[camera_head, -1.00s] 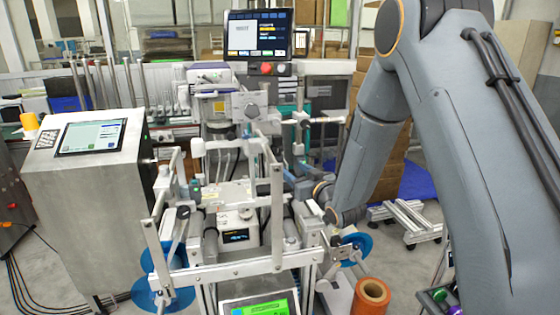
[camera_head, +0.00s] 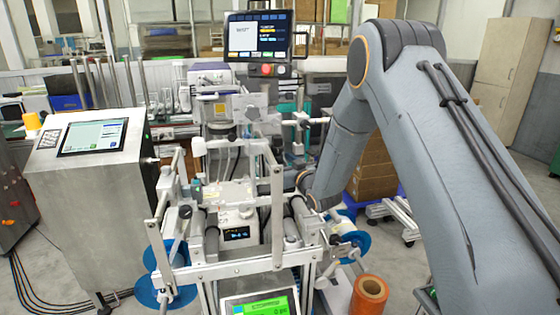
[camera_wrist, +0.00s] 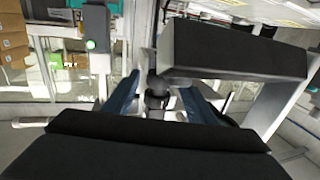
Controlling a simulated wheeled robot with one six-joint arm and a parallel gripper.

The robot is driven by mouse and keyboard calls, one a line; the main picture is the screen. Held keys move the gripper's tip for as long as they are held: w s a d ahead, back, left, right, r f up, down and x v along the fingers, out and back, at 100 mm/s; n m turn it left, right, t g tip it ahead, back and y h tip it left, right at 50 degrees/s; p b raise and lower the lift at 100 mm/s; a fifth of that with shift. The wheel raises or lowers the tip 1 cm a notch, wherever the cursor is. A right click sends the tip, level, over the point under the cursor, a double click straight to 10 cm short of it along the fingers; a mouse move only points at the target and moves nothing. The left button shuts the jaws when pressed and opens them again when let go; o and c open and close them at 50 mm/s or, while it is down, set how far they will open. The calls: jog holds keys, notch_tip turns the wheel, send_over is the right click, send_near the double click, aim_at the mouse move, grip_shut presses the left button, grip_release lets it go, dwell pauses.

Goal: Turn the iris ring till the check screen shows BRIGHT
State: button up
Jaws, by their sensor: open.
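The monitor (camera_head: 257,36) at the top of the head view shows a white panel and coloured lines; its text is too small to read. A small dark display (camera_head: 237,234) on a white box shows faint text. I cannot tell which is the check screen, nor make out the iris ring for certain. A dark round part (camera_wrist: 157,95) shows in the gap, with no clear contact. In the head view my wrist is right of the frame's middle, its fingers hidden.
Metal uprights (camera_head: 276,215) and rails stand around the machine. Blue reels (camera_head: 165,277) hang low at its sides. An orange spool (camera_head: 370,296) stands at front right. A steel console (camera_head: 95,210) with a screen is at left. Open floor shows at right.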

jog(key=c, duration=1)
jog(key=shift+w+d+f+n+g+y+b, duration=0.1)
jog(key=shift+w+d+n+g+y+b, duration=0.15)
jog(key=shift+n+y+b, duration=0.35)
jog(key=shift+c, duration=0.2)
jog(key=shift+s+n+g+y+b, duration=0.1)
jog(key=shift+n+g+y+b, duration=0.2)
jog(key=shift+g+y+b, duration=0.3)
jog(key=o, duration=1)
jog(key=shift+o, duration=0.2)
jog(key=shift+s, duration=0.1)
